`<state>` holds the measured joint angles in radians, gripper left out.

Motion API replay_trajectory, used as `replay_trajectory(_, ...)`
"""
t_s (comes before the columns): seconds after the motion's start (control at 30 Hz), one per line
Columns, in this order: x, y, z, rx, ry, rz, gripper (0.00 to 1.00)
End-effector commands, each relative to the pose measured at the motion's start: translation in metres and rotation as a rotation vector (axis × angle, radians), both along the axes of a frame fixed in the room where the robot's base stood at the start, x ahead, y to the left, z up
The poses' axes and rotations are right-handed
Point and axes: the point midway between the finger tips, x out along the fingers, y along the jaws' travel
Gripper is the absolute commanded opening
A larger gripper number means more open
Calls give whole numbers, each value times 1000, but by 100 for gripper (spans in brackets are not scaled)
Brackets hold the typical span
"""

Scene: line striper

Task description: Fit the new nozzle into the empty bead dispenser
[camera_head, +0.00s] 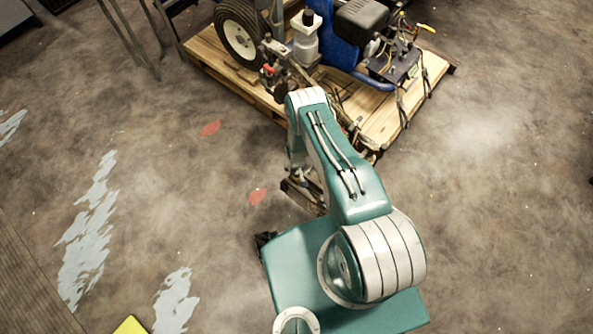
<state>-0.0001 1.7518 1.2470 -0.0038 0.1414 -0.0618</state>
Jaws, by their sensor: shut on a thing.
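My gripper (304,194) is low over the floor, beneath my bent forearm and just ahead of my teal body. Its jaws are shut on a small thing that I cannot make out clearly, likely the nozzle. The line striper (345,48) stands on a wooden pallet at the top, beyond my gripper and apart from it. The bead dispenser cannot be told apart among the striper's metal parts, and my arm covers some of its near side.
Red patches (210,128) and pale paint marks (90,230) lie on the floor. The right floor is clear.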

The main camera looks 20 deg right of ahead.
Motion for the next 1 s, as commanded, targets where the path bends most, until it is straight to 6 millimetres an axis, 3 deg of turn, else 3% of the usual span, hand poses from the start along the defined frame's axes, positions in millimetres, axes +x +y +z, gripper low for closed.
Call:
replay_trajectory(0.63,0,0,-14,0,0,0,0)
replay_trajectory(0.67,0,0,-14,0,0,0,46)
replay_trajectory(0.73,0,0,-14,0,0,0,77)
replay_trajectory(0.77,0,0,-14,0,0,0,81)
replay_trajectory(1.0,0,0,-14,0,0,0,81)
